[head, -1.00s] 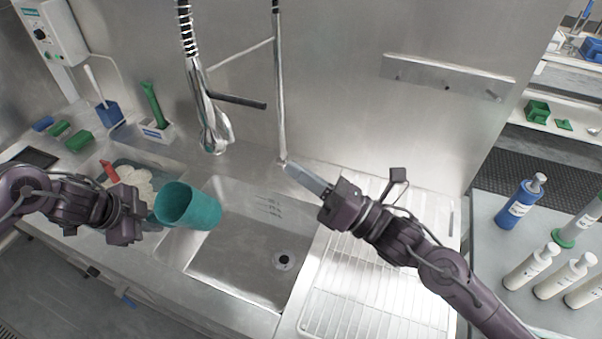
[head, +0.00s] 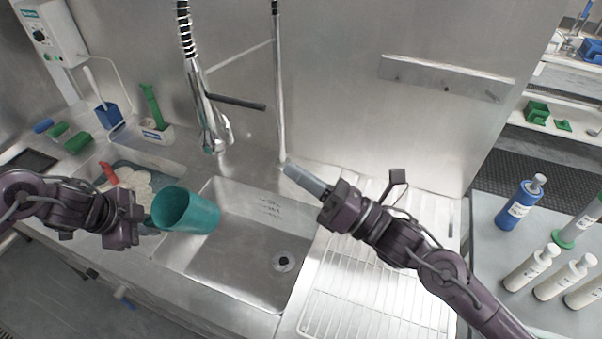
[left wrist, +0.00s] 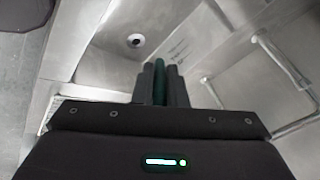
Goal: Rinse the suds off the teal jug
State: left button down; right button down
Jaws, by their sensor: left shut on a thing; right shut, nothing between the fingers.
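The teal jug (head: 187,212) is in the head view, tilted with its mouth to the upper left, above the left part of the sink basin (head: 240,262). My left gripper (head: 146,222) is shut on the jug's left side. In the left wrist view a strip of the green-teal jug (left wrist: 159,84) shows between the closed fingers. The spray tap (head: 210,133) hangs over the back of the basin, apart from the jug. My right gripper (head: 303,179) is shut and empty over the basin's back right corner. I cannot make out suds on the jug.
A sudsy basin (head: 165,160) with a red-handled brush (head: 109,173) lies left of the jug. A wire drying rack (head: 365,300) is to the right. A drain (head: 284,261) shows in the bare sink floor. Bottles (head: 519,205) stand far right.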

dwell(0.4)
pick_arm(q)
jog(key=s+a+r+p, duration=0.2)
jog(key=s+r+p, duration=0.2)
jog(key=p, duration=0.3)
jog(key=shift+s+a+p, duration=0.15)
jog(key=shift+a+p, duration=0.15)
dwell(0.5)
jog(key=shift+a, duration=0.1)
dwell(0.3)
